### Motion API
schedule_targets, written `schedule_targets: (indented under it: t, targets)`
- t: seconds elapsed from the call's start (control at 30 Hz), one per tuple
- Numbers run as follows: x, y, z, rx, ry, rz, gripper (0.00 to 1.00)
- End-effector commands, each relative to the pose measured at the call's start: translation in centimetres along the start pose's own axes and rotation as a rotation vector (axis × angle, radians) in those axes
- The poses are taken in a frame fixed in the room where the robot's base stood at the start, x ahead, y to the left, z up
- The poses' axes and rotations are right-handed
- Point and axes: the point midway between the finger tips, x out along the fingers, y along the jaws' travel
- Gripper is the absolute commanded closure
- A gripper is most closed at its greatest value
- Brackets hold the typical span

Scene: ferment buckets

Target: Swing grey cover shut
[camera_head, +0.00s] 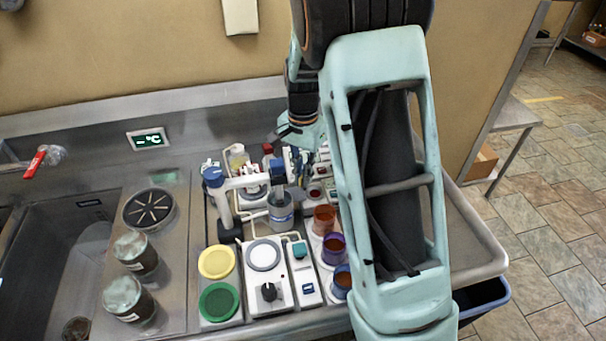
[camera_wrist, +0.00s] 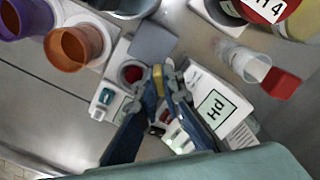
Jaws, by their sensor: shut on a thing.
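The grey cover (camera_wrist: 153,42) is a flat square flap in the wrist view. It stands open beside a white unit with a round dark red well (camera_wrist: 132,74), which shows uncovered. A small tan tab (camera_wrist: 158,76) lies at the cover's near edge; whether it is joined to the cover is hard to tell. My gripper (camera_wrist: 160,88) has its blue fingertips closed around this tab. In the head view my gripper (camera_head: 291,163) reaches down among the equipment at the back of the counter, and my arm hides part of the unit. The red well (camera_head: 315,191) shows there too.
A white pH box (camera_wrist: 213,106) stands close to the right finger in the wrist view. A clear cup (camera_wrist: 243,62) and a red cap lie beyond it. Orange (camera_wrist: 72,48) and purple cups stand left. A blue-topped stand (camera_head: 214,178) is left of my gripper in the head view.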

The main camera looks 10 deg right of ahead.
Motion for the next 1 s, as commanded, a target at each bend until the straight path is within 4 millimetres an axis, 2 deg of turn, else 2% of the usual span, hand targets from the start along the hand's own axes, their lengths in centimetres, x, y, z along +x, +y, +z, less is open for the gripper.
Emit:
schedule_targets:
  t: [0.37, 1.0]
  targets:
    - [0.07, 0.0, -0.01, -0.122, -0.001, -0.001, 1.0]
    - [0.03, 0.01, -0.03, -0.706, 0.0, -0.001, 1.0]
